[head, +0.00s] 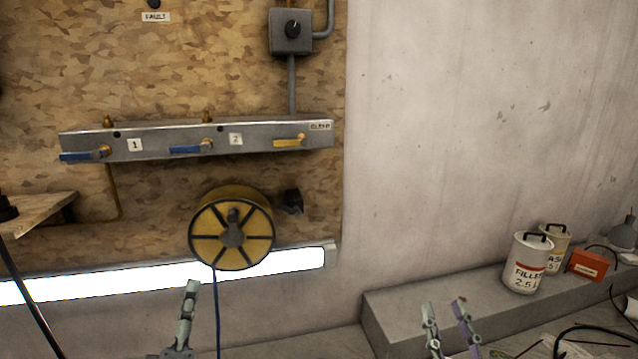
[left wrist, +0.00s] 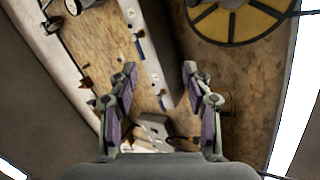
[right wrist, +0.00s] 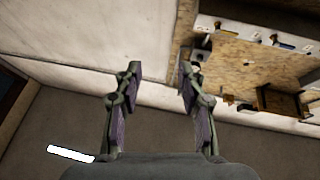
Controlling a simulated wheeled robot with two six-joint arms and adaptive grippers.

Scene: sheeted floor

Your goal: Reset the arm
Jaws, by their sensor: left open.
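My left gripper (head: 189,288) rises from the bottom of the head view, below the yellow reel and apart from it. It is seen edge-on there; in the left wrist view its two fingers (left wrist: 158,72) are spread with nothing between them. My right gripper (head: 445,306) stands at the bottom right of the head view, in front of the grey ledge. Its fingers are apart and empty, as the right wrist view also shows (right wrist: 158,72). Neither gripper visibly touches anything.
A metal manifold (head: 220,143) with blue and yellow levers is on the wooden board. Below are a yellow reel (head: 255,205) with a hanging blue line and a bright light strip (head: 130,284). Filler can (head: 524,265) and red box (head: 590,264) stand on the ledge (head: 430,297).

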